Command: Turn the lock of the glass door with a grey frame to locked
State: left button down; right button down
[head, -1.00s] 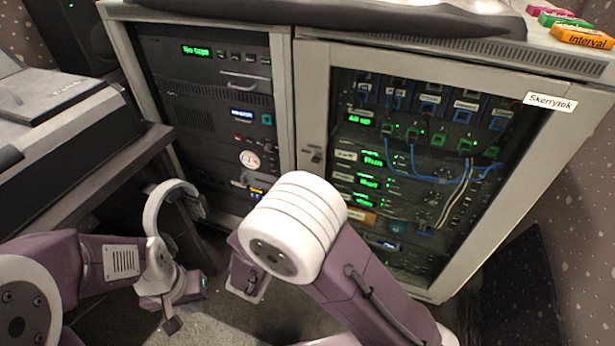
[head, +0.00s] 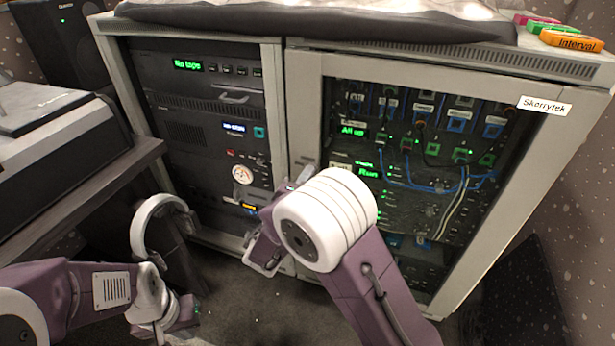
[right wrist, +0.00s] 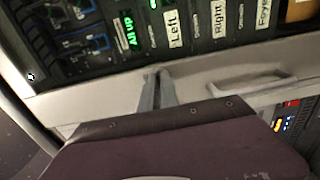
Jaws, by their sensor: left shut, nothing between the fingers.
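The glass door (head: 545,140) with a grey frame closes the right-hand rack in the head view. Its left stile (head: 308,105) also shows as a pale band in the right wrist view (right wrist: 100,102). My right gripper's fingers (right wrist: 156,82) are close together, with tips at this stile. The lock is at or behind the tips; its turn position is hidden. A bar handle (right wrist: 252,82) sits beside the fingers on the stile. In the head view my right arm's white joint (head: 325,215) covers the lower stile. My left gripper (head: 172,325) is shut and empty, low at left.
The left-hand rack (head: 200,120) stands directly beside the door, with a gauge and lit displays. A dark desk (head: 85,190) is at the left. Carpet in front of the racks is free.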

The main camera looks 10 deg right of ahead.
jog(key=shift+n, duration=0.3)
jog(key=shift+n+p, duration=6.55)
jog(key=shift+n, duration=2.15)
jog(key=c, duration=1.6)
grip_release()
